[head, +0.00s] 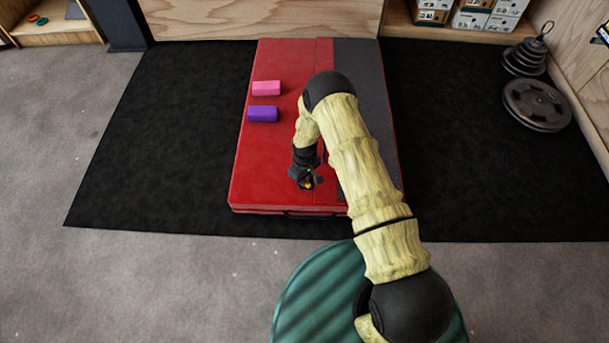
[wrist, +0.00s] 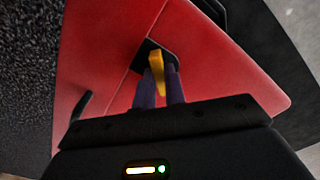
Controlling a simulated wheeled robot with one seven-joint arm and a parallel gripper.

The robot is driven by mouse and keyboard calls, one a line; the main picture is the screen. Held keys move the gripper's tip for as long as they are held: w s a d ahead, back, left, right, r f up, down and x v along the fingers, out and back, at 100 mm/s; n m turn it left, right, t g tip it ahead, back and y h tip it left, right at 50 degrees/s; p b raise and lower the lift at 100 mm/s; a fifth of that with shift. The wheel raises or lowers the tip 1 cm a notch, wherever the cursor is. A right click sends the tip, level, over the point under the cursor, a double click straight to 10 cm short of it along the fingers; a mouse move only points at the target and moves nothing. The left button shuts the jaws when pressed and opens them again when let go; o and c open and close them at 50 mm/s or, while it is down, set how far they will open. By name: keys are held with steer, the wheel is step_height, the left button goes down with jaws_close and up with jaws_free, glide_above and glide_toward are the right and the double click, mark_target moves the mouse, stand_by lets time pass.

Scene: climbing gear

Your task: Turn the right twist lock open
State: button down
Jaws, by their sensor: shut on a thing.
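The twist lock (wrist: 157,72) is a small yellow-orange tab on a black base, set on the red top of a folding crash pad (head: 277,60). In the wrist view my gripper (wrist: 161,82) has its two dark purple fingers on either side of the tab, shut on it. In the head view my gripper (head: 307,184) is low over the pad's near part, with a speck of orange showing at its tips. The fingers and black base hide part of the lock, and its exact turn angle is hard to tell. No second twist lock shows clearly.
A pink block (head: 266,88) and a purple block (head: 262,114) lie on the pad's left side. A dark grey strip (head: 360,75) runs along its right. Black matting (head: 160,140) surrounds it. Weight plates (head: 537,105) lie at the right. My arm hides part of the pad.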

steer(key=n+p, duration=0.1)
steer(key=n, duration=0.3)
steer(key=shift+r+n+p, duration=0.1)
steer(key=shift+n+p, duration=0.2)
steer(key=shift+p, duration=0.05)
steer(key=n, duration=0.4)
steer(key=shift+p, duration=0.4)
steer(key=c, duration=1.5)
jaws_free()
steer(key=shift+o, duration=0.2)
step_height(320, 180, up, 17)
steer(key=p, duration=0.7)
steer(key=shift+r, duration=0.1)
